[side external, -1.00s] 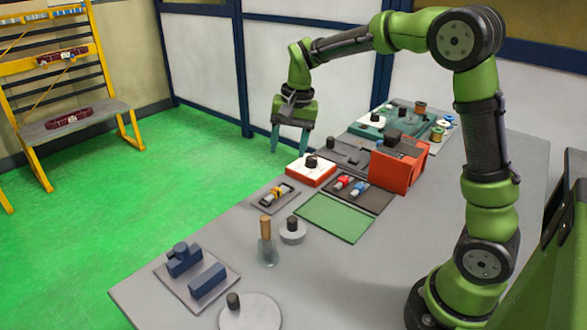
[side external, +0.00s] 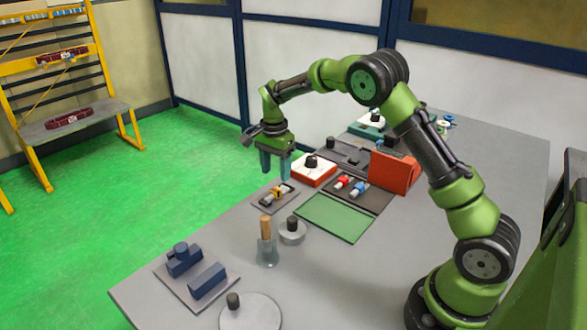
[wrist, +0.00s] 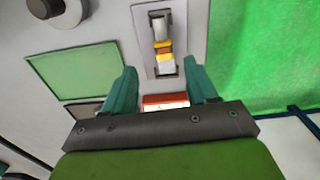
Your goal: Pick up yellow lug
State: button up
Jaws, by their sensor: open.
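The yellow lug (side external: 277,193) lies on a small grey plate (side external: 267,204) near the left edge of the table. In the wrist view the yellow lug (wrist: 163,50) shows a yellow-orange band between pale metal ends, in a dark slot of its plate. My gripper (side external: 275,176) is open and empty, fingers pointing down, above and slightly behind the lug's plate. In the wrist view the lug lies ahead of my gripper (wrist: 163,88), roughly centred between the two teal fingers. The fingers do not touch it.
A red-and-white box (side external: 314,170) stands close to the gripper. A dark tray (side external: 373,203) holds red and blue lugs. A green mat (side external: 330,218), a wooden-handled brush (side external: 266,230) and a round knobbed weight (side external: 293,232) are nearby.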

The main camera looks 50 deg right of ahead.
aim_at(275, 190)
jog(key=shift+w+f, duration=0.15)
jog(key=shift+f, duration=1.6)
jog(key=shift+w+f, duration=0.1)
jog(key=shift+f, duration=1.65)
grip_shut()
